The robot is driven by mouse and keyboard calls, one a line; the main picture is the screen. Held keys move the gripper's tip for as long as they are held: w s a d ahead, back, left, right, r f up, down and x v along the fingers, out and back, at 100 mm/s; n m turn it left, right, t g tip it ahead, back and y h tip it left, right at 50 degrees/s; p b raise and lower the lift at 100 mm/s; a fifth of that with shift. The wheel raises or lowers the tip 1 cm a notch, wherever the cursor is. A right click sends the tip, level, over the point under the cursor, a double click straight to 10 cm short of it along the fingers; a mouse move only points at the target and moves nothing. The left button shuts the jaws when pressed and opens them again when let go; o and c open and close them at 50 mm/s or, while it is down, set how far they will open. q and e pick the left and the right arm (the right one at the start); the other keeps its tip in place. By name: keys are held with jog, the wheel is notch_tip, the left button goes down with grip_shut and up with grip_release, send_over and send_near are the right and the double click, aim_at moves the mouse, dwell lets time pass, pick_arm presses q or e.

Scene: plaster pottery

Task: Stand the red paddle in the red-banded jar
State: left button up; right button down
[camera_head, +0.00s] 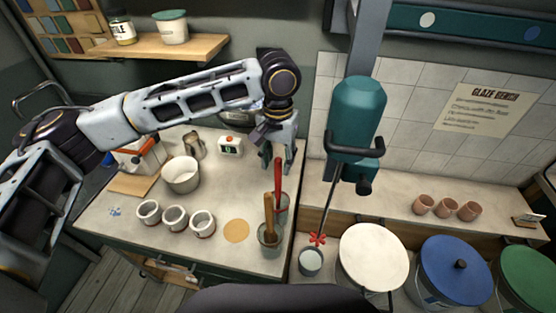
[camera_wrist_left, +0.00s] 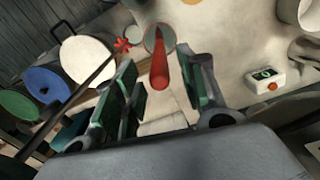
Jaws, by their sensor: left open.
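The red paddle (camera_head: 278,177) stands upright in a grey jar (camera_head: 281,203) at the right part of the bench. It also shows in the left wrist view (camera_wrist_left: 159,69), between my fingers in the picture. My left gripper (camera_head: 277,152) is open, pointing down just behind and above the paddle; I see no contact. In the left wrist view its fingers (camera_wrist_left: 163,88) are spread. Three white jars (camera_head: 149,212) (camera_head: 175,219) (camera_head: 203,224) stand in a row left of the paddle; reddish bands show faintly, and which is the red-banded jar is hard to tell. My right gripper is not in view.
A white bowl (camera_head: 182,174) and a small white timer (camera_head: 229,146) stand behind. A teal mixer (camera_head: 357,115) hangs at right.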

pick_arm(q)
notch_tip(320, 180, up, 11)
dwell(0.6)
dwell(1.2)
